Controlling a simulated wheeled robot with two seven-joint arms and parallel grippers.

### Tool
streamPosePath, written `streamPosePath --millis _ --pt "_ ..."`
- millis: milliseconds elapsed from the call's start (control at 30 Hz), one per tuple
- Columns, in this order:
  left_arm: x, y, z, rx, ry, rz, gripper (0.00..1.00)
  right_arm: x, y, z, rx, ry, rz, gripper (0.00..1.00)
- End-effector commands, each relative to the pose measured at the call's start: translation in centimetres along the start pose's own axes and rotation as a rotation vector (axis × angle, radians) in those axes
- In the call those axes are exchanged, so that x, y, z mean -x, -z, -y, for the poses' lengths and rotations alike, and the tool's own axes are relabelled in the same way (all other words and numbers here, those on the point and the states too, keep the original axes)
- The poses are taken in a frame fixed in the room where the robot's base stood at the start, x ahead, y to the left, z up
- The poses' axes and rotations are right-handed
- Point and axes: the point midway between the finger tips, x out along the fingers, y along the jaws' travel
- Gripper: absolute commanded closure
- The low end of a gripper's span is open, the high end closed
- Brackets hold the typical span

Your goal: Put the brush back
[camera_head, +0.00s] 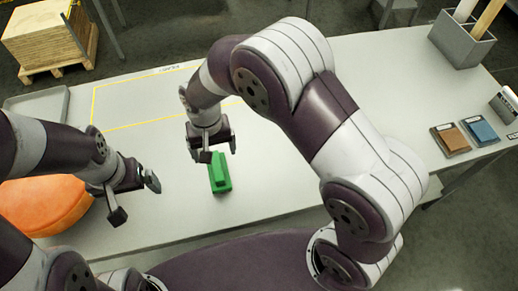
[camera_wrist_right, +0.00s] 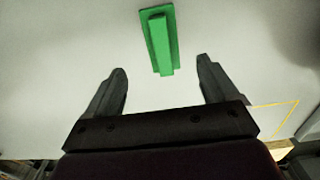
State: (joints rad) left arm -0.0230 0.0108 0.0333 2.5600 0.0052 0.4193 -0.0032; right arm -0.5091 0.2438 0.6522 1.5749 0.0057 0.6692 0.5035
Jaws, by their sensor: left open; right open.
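A green brush (camera_head: 220,180) with a raised block along its top lies on the white table below my right gripper in the head view. My right gripper (camera_head: 214,152) is open and empty, above the table near the far end of the brush. In the right wrist view the brush (camera_wrist_right: 160,38) lies beyond the fingertips of my right gripper (camera_wrist_right: 161,75), roughly centred between them and apart from them. My left gripper (camera_head: 135,199) is open and empty, left of the brush and beside the orange cheese wheel.
The orange cheese wheel (camera_head: 42,205) rests at the table's left. A yellow outline (camera_head: 93,105) marks the table's back left. A grey bin (camera_head: 462,42) with upright items stands at the back right.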

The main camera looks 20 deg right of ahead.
Motion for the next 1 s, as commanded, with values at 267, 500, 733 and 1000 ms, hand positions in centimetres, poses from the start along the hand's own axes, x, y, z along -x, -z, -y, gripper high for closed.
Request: streamPosePath --millis 267,500,733,1000 --pt "0.0 0.0 0.0 0.000 0.000 0.000 0.00 5.8 -4.3 -13.2 -0.001 0.014 -0.082 0.13" --pt "0.0 0.0 0.0 0.000 0.000 0.000 0.00 6.9 -9.5 -18.0 0.018 0.000 -0.122 0.13" --pt "-0.4 0.0 0.0 0.000 0.000 0.000 0.00 6.4 -9.6 -18.0 0.022 -0.001 -0.120 0.13" --pt "-1.2 -0.1 0.0 0.000 0.000 0.000 0.00 5.5 -9.6 -18.0 0.021 -0.001 -0.119 0.13"
